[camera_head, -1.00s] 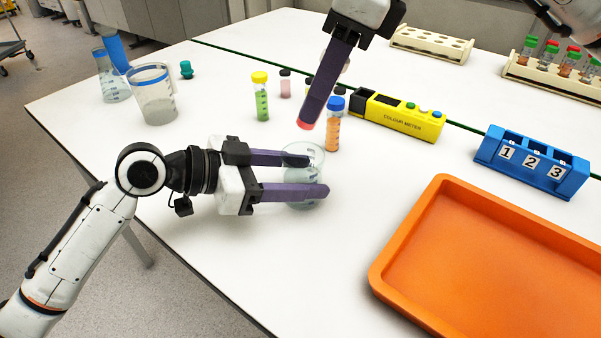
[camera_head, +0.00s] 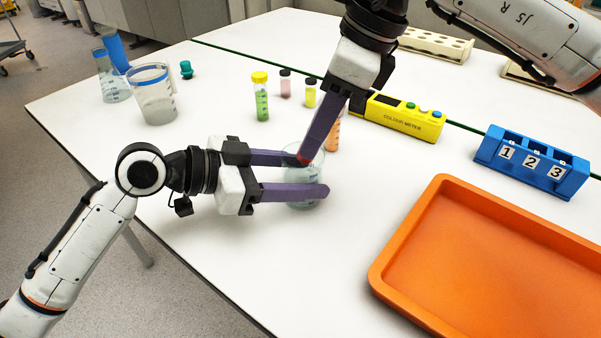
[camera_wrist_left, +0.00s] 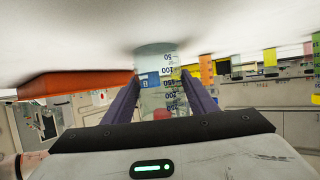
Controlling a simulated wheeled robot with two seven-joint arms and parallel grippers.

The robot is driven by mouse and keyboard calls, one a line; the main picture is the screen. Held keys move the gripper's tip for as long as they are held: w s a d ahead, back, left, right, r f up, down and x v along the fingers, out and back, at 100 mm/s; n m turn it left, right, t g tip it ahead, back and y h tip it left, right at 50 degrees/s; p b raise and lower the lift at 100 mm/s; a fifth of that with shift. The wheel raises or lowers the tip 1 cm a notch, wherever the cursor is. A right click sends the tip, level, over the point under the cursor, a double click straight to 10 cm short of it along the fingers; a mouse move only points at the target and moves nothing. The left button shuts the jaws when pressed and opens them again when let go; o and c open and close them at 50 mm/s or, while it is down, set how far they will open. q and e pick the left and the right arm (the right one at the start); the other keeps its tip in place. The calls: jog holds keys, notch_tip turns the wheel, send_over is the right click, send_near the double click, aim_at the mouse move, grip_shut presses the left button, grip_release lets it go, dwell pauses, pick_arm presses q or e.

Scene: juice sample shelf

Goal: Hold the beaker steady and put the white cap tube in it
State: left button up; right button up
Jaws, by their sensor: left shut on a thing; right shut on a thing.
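The small clear beaker (camera_head: 300,174) stands on the white table between the purple fingers of my left gripper (camera_head: 315,176), which is shut on it. In the left wrist view the beaker (camera_wrist_left: 157,92) appears upside down, upright on the table, with a finger on each side. My right gripper (camera_head: 309,153) points down at the beaker's mouth, shut on the tube. Only the tube's red lower end (camera_head: 304,159) shows; its cap is hidden by the gripper. The red end also shows within the beaker's outline near the rim in the left wrist view (camera_wrist_left: 162,113).
An orange-filled tube (camera_head: 334,137) stands close behind my right fingers. A green tube (camera_head: 262,104), small vials and a yellow colour meter (camera_head: 404,117) are behind. A larger beaker (camera_head: 156,100) is left; an orange tray (camera_head: 440,190) and blue numbered rack (camera_head: 533,168) are right.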

jog(key=o, duration=1.2)
jog(key=shift+c, duration=0.2)
jog(key=v, duration=1.2)
jog(key=shift+d, duration=0.1)
pick_arm(q)
jog(key=o, duration=1.3)
jog(key=shift+a, duration=0.1)
